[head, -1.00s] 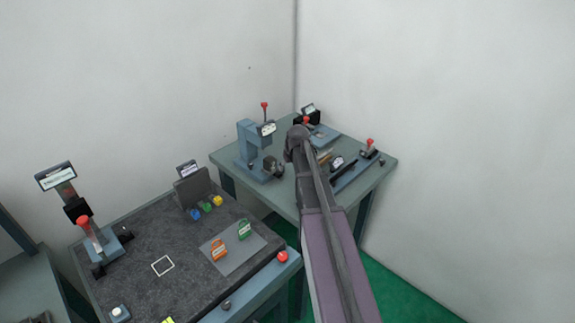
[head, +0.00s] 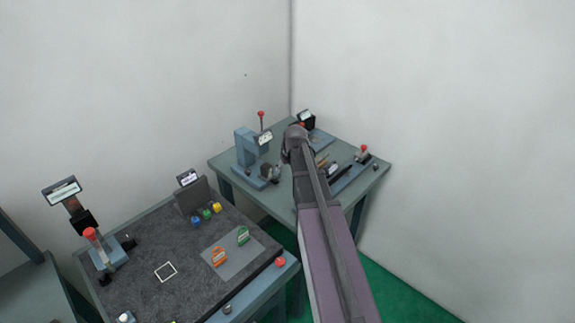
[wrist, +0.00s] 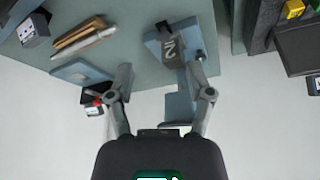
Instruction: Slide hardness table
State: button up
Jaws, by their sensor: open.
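The blue-grey C-shaped tester (head: 245,150), likely the hardness device, stands at the left of the far table, with a red-knobbed lever on top and a small label. In the wrist view, a blue-grey fixture (wrist: 180,102) carries a dark part marked 2 (wrist: 172,47). My gripper (wrist: 160,92) is open, its two fingers spread either side of that fixture in the picture. I cannot tell whether they touch it. In the head view my arm hides the gripper and part of the far table.
Pencil-like rods (wrist: 85,38) and a blue plate (wrist: 82,73) lie on the far table. A red-knobbed device (head: 363,154) stands at its right. The near table (head: 150,295) holds orange (head: 219,257) and green (head: 243,236) tagged pieces and a red-knobbed stand (head: 105,251).

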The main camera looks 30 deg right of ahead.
jog(key=s+a+f+g+b, duration=0.1)
jog(key=s+a+f+b, duration=0.2)
jog(key=s+a, duration=0.1)
jog(key=s+a+f+g+b, duration=0.1)
jog(key=s+a+f+b, duration=0.2)
jog(key=a, duration=0.4)
jog(key=s+a+f+g+b, duration=0.1)
jog(key=s+a+f+b, duration=0.2)
jog(key=s+a, duration=0.3)
jog(key=shift+s+f, duration=0.3)
jog(key=shift+f, duration=0.55)
jog(key=shift+s+a+f+b, duration=0.4)
jog(key=shift+s+a, duration=0.2)
jog(key=shift+s, duration=0.15)
jog(key=shift+c, duration=0.2)
